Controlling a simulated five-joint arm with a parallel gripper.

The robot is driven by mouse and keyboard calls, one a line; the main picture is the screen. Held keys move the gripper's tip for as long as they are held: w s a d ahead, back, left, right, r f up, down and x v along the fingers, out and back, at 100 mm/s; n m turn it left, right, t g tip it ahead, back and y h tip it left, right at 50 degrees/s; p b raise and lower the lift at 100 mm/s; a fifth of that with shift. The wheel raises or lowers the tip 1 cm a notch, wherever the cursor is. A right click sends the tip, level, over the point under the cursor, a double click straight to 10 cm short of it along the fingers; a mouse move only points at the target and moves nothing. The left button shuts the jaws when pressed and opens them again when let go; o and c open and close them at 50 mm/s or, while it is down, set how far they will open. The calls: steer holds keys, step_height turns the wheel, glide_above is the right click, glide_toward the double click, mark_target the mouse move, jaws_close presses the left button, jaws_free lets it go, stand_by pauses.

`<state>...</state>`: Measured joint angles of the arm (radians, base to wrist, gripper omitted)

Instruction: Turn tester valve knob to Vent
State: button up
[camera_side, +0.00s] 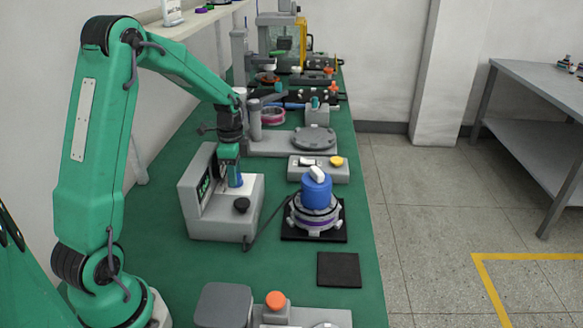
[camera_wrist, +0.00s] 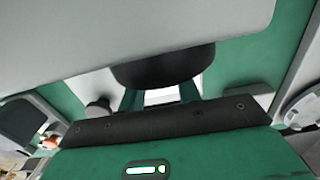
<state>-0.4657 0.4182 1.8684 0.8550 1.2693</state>
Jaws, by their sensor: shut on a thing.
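The grey tester (camera_side: 222,222) stands on the green bench with an upright display showing green figures. My gripper (camera_side: 232,178) points straight down over the tester's flat top, close in front of the display. It is shut on a part at the tester, where a blue piece (camera_side: 236,180) shows by the fingertips; I take this as the valve knob, mostly hidden by my fingers. A separate round black knob (camera_side: 241,204) sits nearer the side camera, apart from my gripper. In the wrist view my fingers (camera_wrist: 160,97) stand beside a dark rounded shape. No Vent marking is readable.
The hub motor (camera_side: 315,222) with a blue top stands on a black pad right of the tester, a dark cable between them. A small grey box (camera_side: 320,172) with a yellow button is behind. A black square pad (camera_side: 339,270) lies in front.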

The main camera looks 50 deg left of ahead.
steer(key=n, duration=0.5)
steer(key=shift+n, duration=0.4)
steer(key=o, duration=1)
steer(key=shift+c, duration=0.2)
